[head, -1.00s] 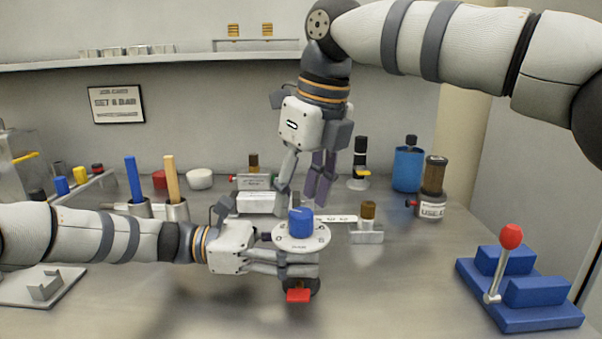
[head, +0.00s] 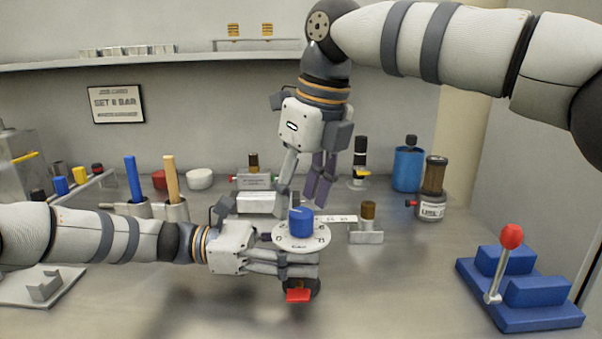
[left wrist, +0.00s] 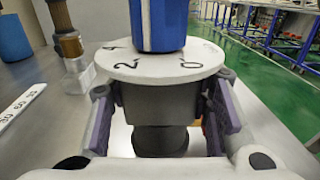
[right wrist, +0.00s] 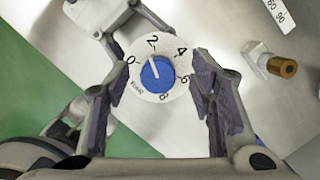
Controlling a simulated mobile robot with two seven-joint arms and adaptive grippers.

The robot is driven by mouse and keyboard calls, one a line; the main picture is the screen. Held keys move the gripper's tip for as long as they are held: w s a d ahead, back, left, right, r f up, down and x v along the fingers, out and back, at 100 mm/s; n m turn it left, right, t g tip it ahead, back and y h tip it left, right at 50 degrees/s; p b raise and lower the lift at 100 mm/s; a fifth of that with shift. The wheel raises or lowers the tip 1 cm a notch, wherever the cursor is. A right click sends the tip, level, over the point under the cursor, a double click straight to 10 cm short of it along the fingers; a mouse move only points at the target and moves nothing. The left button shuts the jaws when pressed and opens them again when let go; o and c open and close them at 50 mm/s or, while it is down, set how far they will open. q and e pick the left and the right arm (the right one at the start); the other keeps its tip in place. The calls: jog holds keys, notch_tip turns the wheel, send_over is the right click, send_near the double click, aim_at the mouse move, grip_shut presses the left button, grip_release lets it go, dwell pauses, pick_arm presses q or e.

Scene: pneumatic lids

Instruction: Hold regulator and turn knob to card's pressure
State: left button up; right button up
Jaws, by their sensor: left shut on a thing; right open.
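My left gripper (head: 312,262) is shut on the dark body of the regulator (left wrist: 155,102), holding it upright with its fingers on both sides below the white dial (head: 312,243). The blue knob (head: 300,223) stands on the dial. In the right wrist view the knob (right wrist: 157,75) has a white pointer line aimed close to 2, slightly toward 0. My right gripper (head: 300,192) is open just above the knob, fingers pointing down; its fingers lie apart on either side of the dial in its wrist view. The card (head: 116,104) on the back wall seems to read "SET 6 BAR"; the digit is blurred.
A red part (head: 298,296) shows below the regulator. A brass-topped fitting (head: 367,224) stands just right, and a white scale strip (head: 337,219) lies behind. A blue stand with a red-knobbed lever (head: 511,237) is at right.

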jog(key=shift+f, duration=0.15)
jog(key=s+d+n+t+h, duration=0.1)
jog(key=s+n+t+h, duration=0.35)
jog(key=n+h, duration=0.25)
jog(key=n+t+y, duration=0.2)
jog(key=n+t, duration=1)
jog(key=n, duration=0.6)
send_near(299, 220)
jog(key=shift+g, duration=0.25)
jog(key=w, duration=0.4)
jog(key=w+d, duration=0.1)
jog(key=w, duration=0.2)
jog(key=w+d, duration=0.1)
jog(key=w, duration=0.3)
jog(key=shift+w+r, duration=0.3)
jog(key=shift+w, duration=0.05)
jog(key=shift+c, duration=0.5)
